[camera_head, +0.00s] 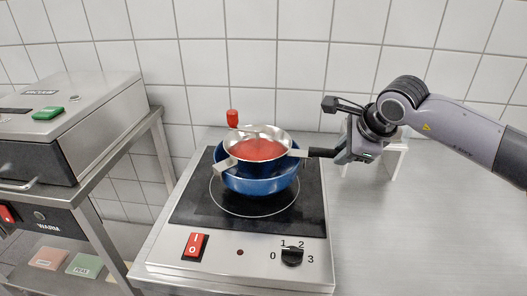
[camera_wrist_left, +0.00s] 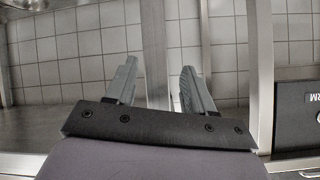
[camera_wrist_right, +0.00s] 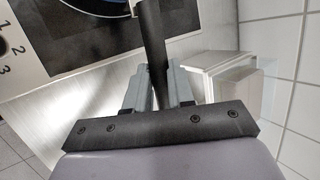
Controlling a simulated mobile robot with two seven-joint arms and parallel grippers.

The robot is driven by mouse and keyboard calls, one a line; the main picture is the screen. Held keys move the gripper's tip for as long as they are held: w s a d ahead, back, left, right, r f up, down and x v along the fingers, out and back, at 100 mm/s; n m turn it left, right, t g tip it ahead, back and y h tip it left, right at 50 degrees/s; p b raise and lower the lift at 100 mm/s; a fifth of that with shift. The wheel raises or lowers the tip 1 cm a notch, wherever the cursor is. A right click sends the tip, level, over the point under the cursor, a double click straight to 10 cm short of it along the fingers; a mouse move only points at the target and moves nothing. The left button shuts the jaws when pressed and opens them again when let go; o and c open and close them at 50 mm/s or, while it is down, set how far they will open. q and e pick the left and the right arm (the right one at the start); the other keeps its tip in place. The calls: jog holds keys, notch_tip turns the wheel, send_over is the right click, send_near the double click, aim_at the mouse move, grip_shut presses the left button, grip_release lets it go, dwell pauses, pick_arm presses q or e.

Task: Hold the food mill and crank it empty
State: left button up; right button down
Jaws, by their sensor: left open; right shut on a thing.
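The food mill (camera_head: 285,141) is a steel bowl holding red sauce (camera_head: 258,149), resting on a blue pot (camera_head: 258,183) on the hot plate. Its crank has a red knob (camera_head: 232,118) at the back left of the bowl. Its dark handle (camera_head: 322,152) points right, and my right gripper (camera_head: 345,155) is shut on it. In the right wrist view the handle (camera_wrist_right: 152,45) runs up from between the fingers (camera_wrist_right: 158,90). My left gripper (camera_wrist_left: 158,85) is open and empty in the left wrist view, and it is out of the head view.
The hot plate (camera_head: 185,215) has a red switch (camera_head: 195,245) and a dial (camera_head: 292,256) at its front. A steel appliance (camera_head: 75,110) stands on a rack at the left. A white stand (camera_head: 395,158) is behind my right gripper. The steel counter (camera_head: 430,230) at the right is clear.

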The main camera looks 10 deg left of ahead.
pick_arm(q)
jog(key=w+a+r+t+y, duration=0.1)
jog(key=w+a+r+t, duration=0.3)
jog(key=w+a+r, duration=0.55)
jog(key=w+d+r+n+t+h, duration=0.2)
jog(key=w+r+t+h, duration=0.25)
jog(key=r, duration=0.75)
jog(key=w+d+r+n+t+h, duration=0.1)
jog(key=w+d+r+t+h, duration=0.3)
jog(key=r, duration=0.9)
jog(key=d+r+m+g+h, duration=1.15)
jog(key=m+g+h, duration=0.25)
jog(key=m+h, duration=0.4)
jog(key=d+f+m+g+y, duration=0.2)
jog(key=d+m+g+y, duration=0.35)
jog(key=d+m, duration=0.35)
jog(key=d+f+m+g+y, duration=0.2)
jog(key=d+m+g+y, duration=0.2)
jog(key=d+m+g, duration=0.5)
jog(key=t+y, duration=0.8)
jog(key=y, duration=0.8)
send_near(232, 111)
jog(key=f, duration=0.1)
jog(key=shift+x, duration=4)
